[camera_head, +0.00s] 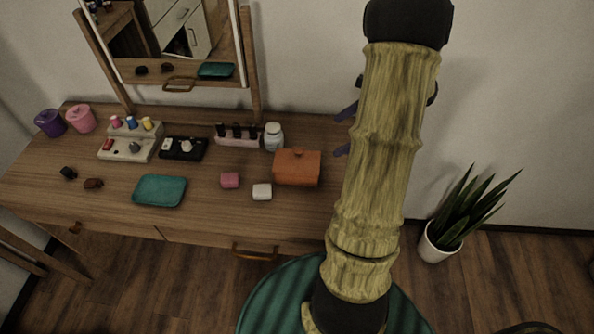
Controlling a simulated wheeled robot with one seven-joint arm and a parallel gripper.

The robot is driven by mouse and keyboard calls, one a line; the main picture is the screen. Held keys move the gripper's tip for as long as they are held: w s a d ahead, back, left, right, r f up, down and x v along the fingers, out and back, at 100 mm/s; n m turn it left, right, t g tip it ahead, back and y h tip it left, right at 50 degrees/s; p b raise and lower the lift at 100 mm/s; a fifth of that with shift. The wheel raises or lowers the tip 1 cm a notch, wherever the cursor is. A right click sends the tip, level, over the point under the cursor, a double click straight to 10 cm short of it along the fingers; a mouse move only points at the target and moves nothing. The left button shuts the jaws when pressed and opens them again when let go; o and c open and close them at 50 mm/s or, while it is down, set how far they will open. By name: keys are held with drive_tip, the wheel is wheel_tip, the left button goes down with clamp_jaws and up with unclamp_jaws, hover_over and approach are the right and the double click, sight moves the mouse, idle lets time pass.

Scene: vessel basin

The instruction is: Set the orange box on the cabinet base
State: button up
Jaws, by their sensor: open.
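The orange box (297,168) stands upright on the right part of the wooden dressing table, near its right end. It has a small brown knob or clasp on its upper edge. My gripper (342,131) shows as two purple fingers sticking out left from behind my arm, apart and with nothing visible between them. It is to the right of and farther back than the box, seemingly not touching it. The rest of my gripper is hidden by my arm. No cabinet base shows directly; a white cabinet appears only as a reflection in the mirror (170,40).
Near the box are a white jar (273,136), a pink block (230,180) and a white block (262,191). A teal tray (159,190) lies to their left. A potted plant (440,240) stands on the floor at right. A teal round stool (270,290) is in front.

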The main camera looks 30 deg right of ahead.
approach(298, 160)
drive_tip(key=x, duration=0.5)
drive_tip(key=shift+w+a+r, duration=0.1)
drive_tip(key=shift+w+a, duration=0.05)
drive_tip(key=shift+w, duration=0.05)
drive_tip(key=shift+x, duration=2.55)
drive_tip(key=shift+s, duration=0.1)
drive_tip(key=c, duration=0.7)
drive_tip(key=shift+c, duration=0.2)
drive_tip(key=shift+r, duration=0.4)
drive_tip(key=shift+c, duration=1)
wheel_tip(298, 160, up, 9)
